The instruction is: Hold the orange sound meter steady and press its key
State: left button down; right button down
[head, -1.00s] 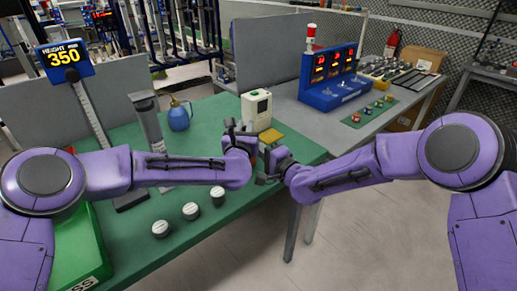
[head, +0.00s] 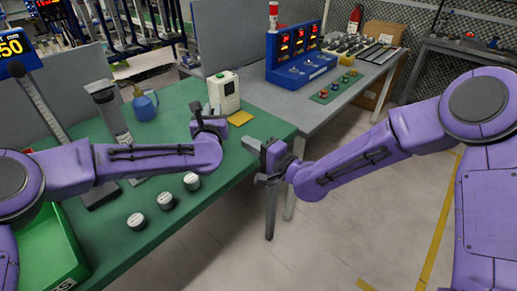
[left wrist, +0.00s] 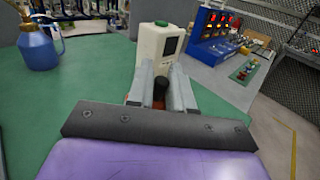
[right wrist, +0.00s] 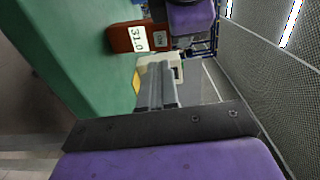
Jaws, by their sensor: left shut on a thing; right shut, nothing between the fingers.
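The orange sound meter (right wrist: 124,38) shows in the right wrist view, with a lit display reading 31.0 and a small key (right wrist: 160,39) marked ON. My left gripper (left wrist: 160,92) is shut on the meter; in the left wrist view only a bit of orange and a dark rounded end show between its fingers. In the head view my left gripper (head: 208,124) is above the green table and largely hides the meter. My right gripper (head: 252,146) is shut and empty, to the right of it and apart from it. Its closed fingers (right wrist: 155,85) point towards the meter's side of the table.
On the green table (head: 180,115) stand a cream device (head: 224,92), a yellow pad (head: 240,118), a blue bottle (head: 144,104) and several white-topped pucks (head: 165,200). A grey bench with a blue display unit (head: 300,55) stands behind. Open floor lies right of the table.

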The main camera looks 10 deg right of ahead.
pick_arm(q)
jog(key=shift+f, duration=0.25)
pick_arm(e)
jog(key=shift+v, duration=1.7)
pick_arm(q)
jog(key=c, duration=1.2)
grip_release()
jog(key=shift+c, duration=0.2)
jog(key=o, duration=0.3)
jog(key=shift+w, duration=0.15)
pick_arm(e)
jog(key=shift+w+f, duration=0.1)
jog(key=shift+w, duration=0.05)
